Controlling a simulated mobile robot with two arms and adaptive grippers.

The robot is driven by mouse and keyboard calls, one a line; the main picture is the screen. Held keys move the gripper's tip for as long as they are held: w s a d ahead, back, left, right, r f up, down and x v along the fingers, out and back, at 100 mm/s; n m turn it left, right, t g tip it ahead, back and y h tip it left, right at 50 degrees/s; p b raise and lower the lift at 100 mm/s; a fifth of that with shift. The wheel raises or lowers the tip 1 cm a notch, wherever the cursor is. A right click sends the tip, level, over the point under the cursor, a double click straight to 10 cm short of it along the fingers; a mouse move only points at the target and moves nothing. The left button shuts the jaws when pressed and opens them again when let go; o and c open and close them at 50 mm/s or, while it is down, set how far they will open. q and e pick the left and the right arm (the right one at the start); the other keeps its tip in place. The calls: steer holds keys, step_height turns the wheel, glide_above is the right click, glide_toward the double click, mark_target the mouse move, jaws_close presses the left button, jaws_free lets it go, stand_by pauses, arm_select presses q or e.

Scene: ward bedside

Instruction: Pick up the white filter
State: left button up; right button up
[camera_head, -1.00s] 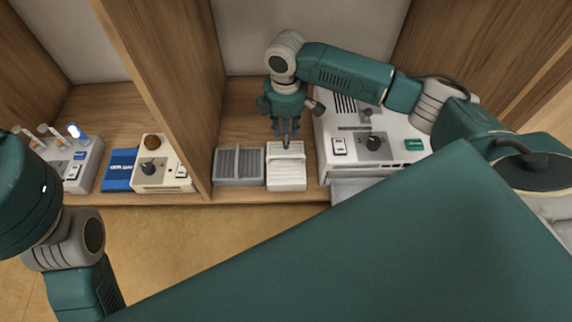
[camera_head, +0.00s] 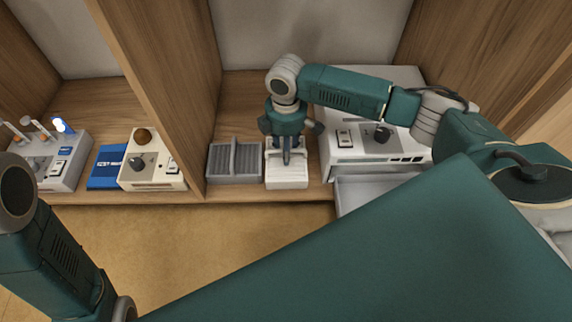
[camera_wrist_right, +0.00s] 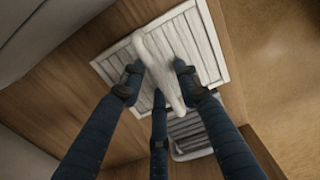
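The white filter (camera_head: 287,178) is a slatted block with a raised central ridge. It sits on the wooden shelf between a grey filter and a white machine. My right gripper (camera_head: 287,156) is directly above it, pointing down, and hides part of its top. Small gaps seem to show, so the gripper looks open; contact is unclear. My left gripper is out of view; only its arm shows at left.
The grey filter (camera_head: 222,164) stands close at left, also in the right wrist view (camera_wrist_right: 190,132). The white machine (camera_head: 375,150) with a tray (camera_head: 375,193) stands close at right.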

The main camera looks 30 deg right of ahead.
jaws_close()
steer(key=shift+r, duration=0.1)
stand_by(0.3)
